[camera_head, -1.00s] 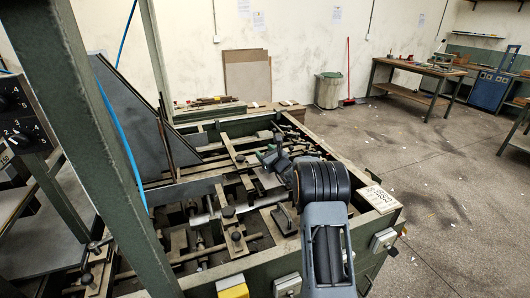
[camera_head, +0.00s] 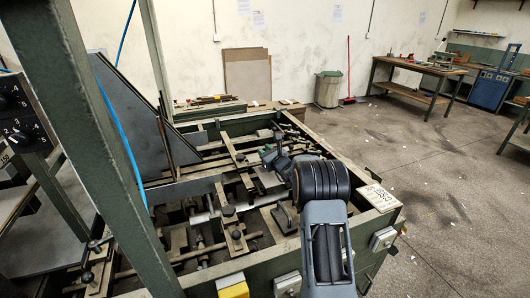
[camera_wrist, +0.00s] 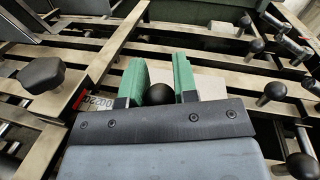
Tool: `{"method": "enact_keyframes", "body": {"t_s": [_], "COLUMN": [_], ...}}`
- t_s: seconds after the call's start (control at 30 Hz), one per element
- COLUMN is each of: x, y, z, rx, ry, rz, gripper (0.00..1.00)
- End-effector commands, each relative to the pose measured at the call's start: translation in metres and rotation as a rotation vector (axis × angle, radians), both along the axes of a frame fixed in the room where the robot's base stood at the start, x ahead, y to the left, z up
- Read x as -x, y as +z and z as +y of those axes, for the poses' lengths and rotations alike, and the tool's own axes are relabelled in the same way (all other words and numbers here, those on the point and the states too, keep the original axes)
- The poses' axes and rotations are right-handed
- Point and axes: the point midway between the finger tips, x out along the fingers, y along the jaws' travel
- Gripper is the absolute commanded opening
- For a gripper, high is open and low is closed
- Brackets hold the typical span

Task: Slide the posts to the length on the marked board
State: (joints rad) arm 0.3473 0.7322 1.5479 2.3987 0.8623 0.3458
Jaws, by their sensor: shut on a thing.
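My gripper (camera_wrist: 160,78) has its two green pads on either side of a black ball knob (camera_wrist: 160,94) and is shut on it. In the head view my gripper (camera_head: 270,157) is low over the machine bed, and the knob cannot be made out there. A strip with printed digits (camera_wrist: 98,102) and a red mark lies left of the pads in the wrist view. The marked board (camera_head: 378,197), a pale plate with dark writing too small to read surely, lies on the right corner of the green machine frame. Several posts with dark knobs (camera_head: 236,235) stand on the rails.
A larger black knob (camera_wrist: 41,73) sits left of my gripper, and several ball-topped levers (camera_wrist: 271,91) stand to its right. A slanted grey plate (camera_head: 128,118) and a green upright (camera_head: 82,125) rise on the left. The floor at right is open.

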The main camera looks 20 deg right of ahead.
Motion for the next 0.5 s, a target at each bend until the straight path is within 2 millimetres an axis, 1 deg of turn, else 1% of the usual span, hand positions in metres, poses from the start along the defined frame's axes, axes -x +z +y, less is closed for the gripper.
{"method": "enact_keyframes", "body": {"t_s": [0.27,0.5], "x": [0.0,0.0001], "y": [-0.0051,-0.0007], "z": [-0.0048,-0.007], "rx": [0.001,0.0], "ry": [-0.001,0.001], "rz": [0.0,0.002], "gripper": [0.0,0.0]}}
